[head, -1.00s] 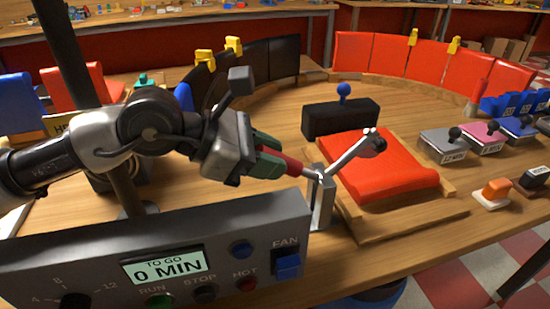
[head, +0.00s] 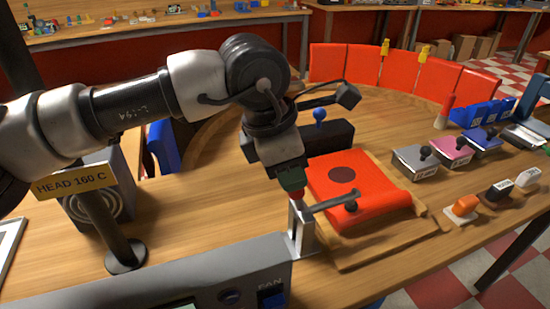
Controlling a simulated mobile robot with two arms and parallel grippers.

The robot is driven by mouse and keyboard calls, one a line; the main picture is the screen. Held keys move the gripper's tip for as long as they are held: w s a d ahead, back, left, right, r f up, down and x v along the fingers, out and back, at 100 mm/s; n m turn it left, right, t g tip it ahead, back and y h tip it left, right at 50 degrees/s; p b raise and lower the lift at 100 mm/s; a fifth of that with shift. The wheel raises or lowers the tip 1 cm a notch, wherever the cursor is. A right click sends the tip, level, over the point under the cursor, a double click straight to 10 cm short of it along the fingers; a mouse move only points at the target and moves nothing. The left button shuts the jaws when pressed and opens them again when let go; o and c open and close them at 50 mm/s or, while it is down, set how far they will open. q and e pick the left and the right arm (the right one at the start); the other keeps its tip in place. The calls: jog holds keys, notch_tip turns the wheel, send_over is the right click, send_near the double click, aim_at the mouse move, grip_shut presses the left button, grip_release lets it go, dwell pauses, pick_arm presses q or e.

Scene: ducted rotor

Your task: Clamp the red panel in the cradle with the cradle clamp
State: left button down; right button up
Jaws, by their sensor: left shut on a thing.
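The red panel (head: 375,194) lies in the wooden cradle (head: 390,244), with a dark round patch on its upper face. The cradle clamp (head: 302,230) is a grey metal post at the cradle's left front side. Its bar (head: 328,203) reaches right, low over the panel, with a black tip (head: 351,206) at or just above the panel's surface; I cannot tell if they touch. My left gripper (head: 293,186) points down on top of the post, shut on the clamp's red handle, which is mostly hidden. My right gripper is not in view.
A black block with a blue knob (head: 319,117) stands behind the cradle. Grey, pink and blue stamp-like blocks (head: 450,150) and smaller switches (head: 463,209) lie to the right. A control box (head: 180,289) is in front. Red panels (head: 396,62) stand along the back.

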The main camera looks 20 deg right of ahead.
pick_arm(q)
jog(key=shift+d+y, duration=0.3)
jog(key=shift+y, duration=0.1)
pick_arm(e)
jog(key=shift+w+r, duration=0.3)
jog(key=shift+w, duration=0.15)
pick_arm(q)
jog(key=c, duration=0.8)
grip_release()
jog(key=shift+d, duration=0.1)
jog(key=shift+c, duration=0.2)
jog(key=shift+r, duration=0.1)
jog(key=p+v, duration=0.5)
jog(key=v, duration=0.5)
jog(key=shift+r+p, duration=0.35)
jog(key=shift+p, duration=0.05)
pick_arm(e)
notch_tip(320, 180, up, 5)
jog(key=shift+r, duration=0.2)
pick_arm(q)
jog(key=shift+w, duration=0.1)
